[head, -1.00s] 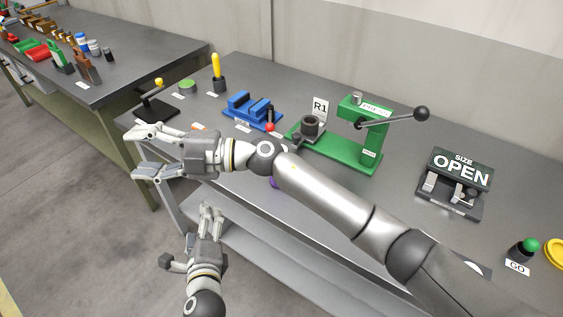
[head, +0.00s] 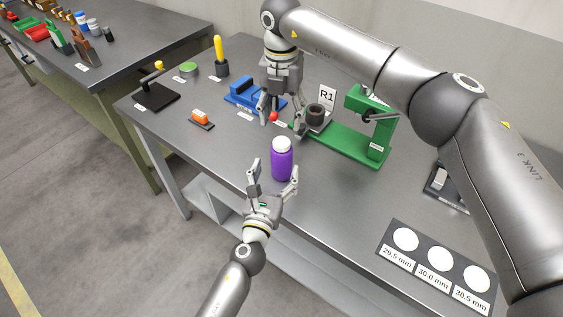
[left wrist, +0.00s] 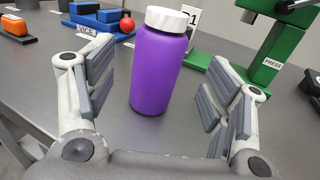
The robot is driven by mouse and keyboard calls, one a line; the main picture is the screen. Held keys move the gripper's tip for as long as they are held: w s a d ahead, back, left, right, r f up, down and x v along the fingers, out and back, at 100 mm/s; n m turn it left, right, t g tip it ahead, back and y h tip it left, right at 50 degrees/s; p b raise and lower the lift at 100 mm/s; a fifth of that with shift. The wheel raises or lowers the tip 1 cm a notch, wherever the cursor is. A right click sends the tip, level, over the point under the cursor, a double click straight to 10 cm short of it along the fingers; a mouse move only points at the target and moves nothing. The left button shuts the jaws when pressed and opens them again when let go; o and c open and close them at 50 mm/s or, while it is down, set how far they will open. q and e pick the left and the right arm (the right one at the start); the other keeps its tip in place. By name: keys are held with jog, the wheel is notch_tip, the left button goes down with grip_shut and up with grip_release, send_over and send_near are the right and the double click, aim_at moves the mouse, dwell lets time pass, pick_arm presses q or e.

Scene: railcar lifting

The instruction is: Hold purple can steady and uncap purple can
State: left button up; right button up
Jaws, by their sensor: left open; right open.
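The purple can (head: 283,163) stands upright near the front edge of the table, with its white ribbed cap (head: 282,143) on top. It also shows in the left wrist view (left wrist: 157,70), between and beyond the open fingers. My left gripper (head: 273,178) is open on the near side of the can, with a finger to either side and a gap to the can. My right gripper (head: 270,112) is open and points down, above and behind the can, in front of the blue vice. Its fingers are apart from the cap.
The blue vice (head: 243,92) with a red ball and the green press (head: 365,145) stand behind the can. An orange switch (head: 201,118) is to the left. A gauge plate with white circles (head: 437,262) lies at the front right. The table around the can is clear.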

aim_at(279, 162)
pick_arm(q)
jog(key=x, duration=0.7)
grip_shut()
pick_arm(e)
jog(key=m, duration=0.8)
jog(key=shift+f+m, duration=0.45)
jog(key=shift+m, duration=0.05)
pick_arm(q)
jog(key=shift+f, duration=0.1)
pick_arm(e)
jog(key=shift+f, duration=3.6)
